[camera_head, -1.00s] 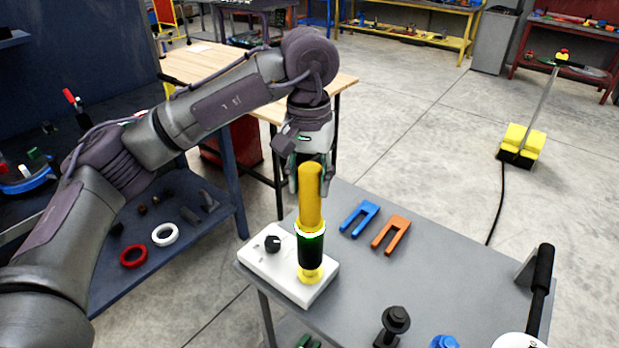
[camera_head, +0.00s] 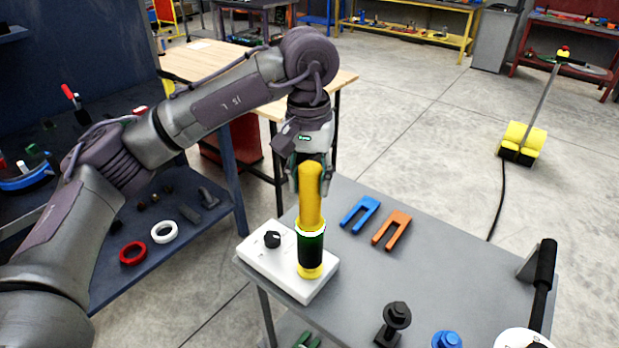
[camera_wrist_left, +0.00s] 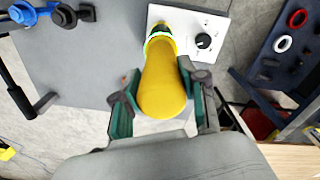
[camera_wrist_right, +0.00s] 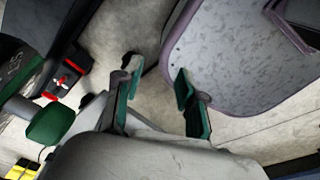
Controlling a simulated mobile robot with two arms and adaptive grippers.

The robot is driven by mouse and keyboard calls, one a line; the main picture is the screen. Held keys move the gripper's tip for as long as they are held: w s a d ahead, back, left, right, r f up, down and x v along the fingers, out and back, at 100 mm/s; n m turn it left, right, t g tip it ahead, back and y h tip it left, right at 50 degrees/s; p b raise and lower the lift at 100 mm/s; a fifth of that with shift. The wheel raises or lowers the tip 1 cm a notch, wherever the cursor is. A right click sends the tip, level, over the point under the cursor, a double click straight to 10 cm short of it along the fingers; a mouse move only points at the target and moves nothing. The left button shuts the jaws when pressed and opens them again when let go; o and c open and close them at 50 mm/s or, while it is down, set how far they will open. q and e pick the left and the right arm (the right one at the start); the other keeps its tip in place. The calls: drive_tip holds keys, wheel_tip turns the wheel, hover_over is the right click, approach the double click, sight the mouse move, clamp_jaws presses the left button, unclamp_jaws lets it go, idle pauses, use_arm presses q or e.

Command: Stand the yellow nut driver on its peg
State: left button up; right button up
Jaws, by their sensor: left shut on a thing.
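The yellow nut driver (camera_head: 311,195) stands about upright over the white block (camera_head: 262,262), with its green, black and yellow lower part near the block's top. Whether it sits on the peg I cannot tell, as the peg is hidden. My left gripper (camera_head: 309,178) is shut on the yellow handle's upper part. In the left wrist view the handle (camera_wrist_left: 163,85) lies between the fingers of my left gripper (camera_wrist_left: 162,98). My right gripper (camera_wrist_right: 157,112) shows only in the right wrist view, its fingers apart with nothing between them.
The white block carries a black knob (camera_head: 272,239) and sits at the grey table's (camera_head: 375,278) left edge. Blue (camera_head: 360,214) and orange (camera_head: 391,230) forks lie behind. A black knobbed part (camera_head: 395,318), a blue part (camera_head: 446,340) and a black handle (camera_head: 545,265) stand nearer and right.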

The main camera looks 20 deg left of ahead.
sight(309, 169)
use_arm(q)
drive_tip(key=shift+f+b, duration=1.2)
drive_tip(key=shift+f, duration=0.15)
drive_tip(key=o, duration=1.4)
drive_tip(key=shift+c, duration=0.2)
drive_tip(key=o, duration=0.5)
drive_tip(key=shift+r, duration=0.1)
drive_tip(key=shift+r+p, duration=2.1)
drive_tip(key=shift+r, duration=1.35)
